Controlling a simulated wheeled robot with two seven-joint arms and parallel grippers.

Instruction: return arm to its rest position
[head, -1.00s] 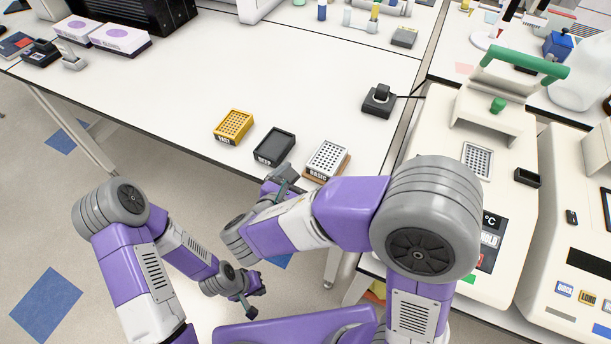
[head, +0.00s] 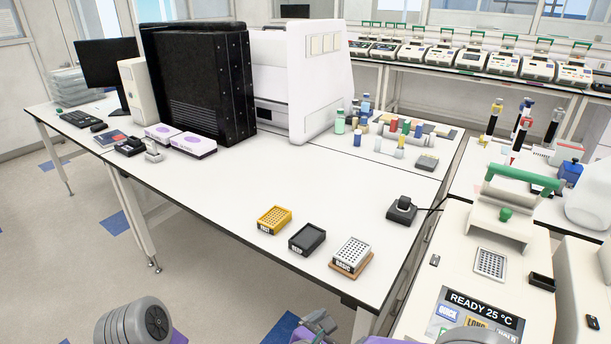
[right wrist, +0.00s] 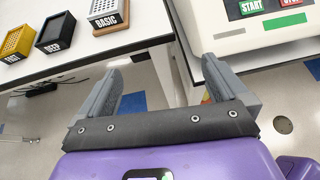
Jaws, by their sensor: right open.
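My right gripper (head: 318,324) shows at the bottom edge of the head view, below the front edge of the white bench. In the right wrist view my right gripper (right wrist: 160,78) has its two grey fingers wide apart with nothing between them. It is over the floor gap between the bench and the thermal cycler. In the head view only a rounded grey joint of my left arm shows at the bottom left. My left gripper is out of the picture.
A yellow rack (head: 274,220), a black block (head: 307,239) and a white BASIC rack (head: 351,256) on a brown base stand along the bench edge. The thermal cycler (head: 460,270), lid raised, reads READY 25 °C. The bench middle is clear.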

